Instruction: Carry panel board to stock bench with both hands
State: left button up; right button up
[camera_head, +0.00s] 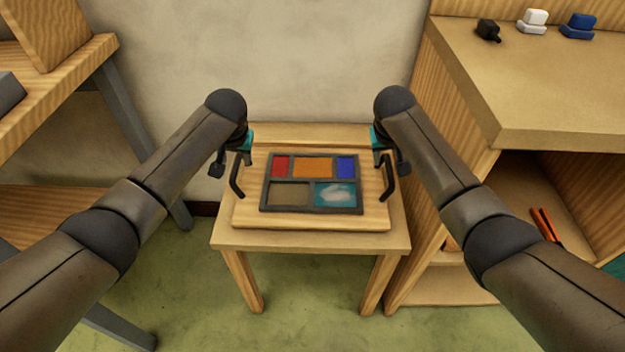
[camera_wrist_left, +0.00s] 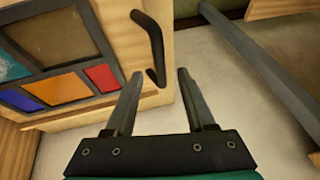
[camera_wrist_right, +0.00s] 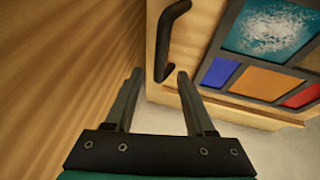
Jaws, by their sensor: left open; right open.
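The panel board (camera_head: 245,217) is a light wooden board with a dark-framed leaded panel (camera_head: 312,184) of red, orange, blue, brown and cloudy teal panes. It lies on a small wooden table (camera_head: 230,240). A dark handle (camera_head: 236,176) stands on its left side and another dark handle (camera_head: 388,177) on its right. My left gripper (camera_wrist_left: 158,88) is open, with the left handle (camera_wrist_left: 150,42) just beyond its fingertips. My right gripper (camera_wrist_right: 160,85) is open, with the right handle (camera_wrist_right: 166,40) just beyond its fingertips. Both grippers appear empty.
A wooden cabinet (camera_head: 540,100) stands close to the table's right, with black, white (camera_head: 533,20) and blue (camera_head: 579,25) items on top. A wooden shelf unit (camera_head: 60,90) with grey legs stands at left. Green floor (camera_head: 320,310) is open in front.

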aim_at(236, 163)
pick_arm(q)
jog(key=shift+x, duration=2.75)
pick_arm(e)
jog(key=shift+x, duration=2.7)
pick_arm(q)
grip_shut()
pick_arm(e)
grip_shut()
pick_arm(q)
jog(key=shift+w+r, duration=0.15)
pick_arm(e)
jog(key=shift+w+r, duration=0.1)
jog(key=shift+w, duration=0.05)
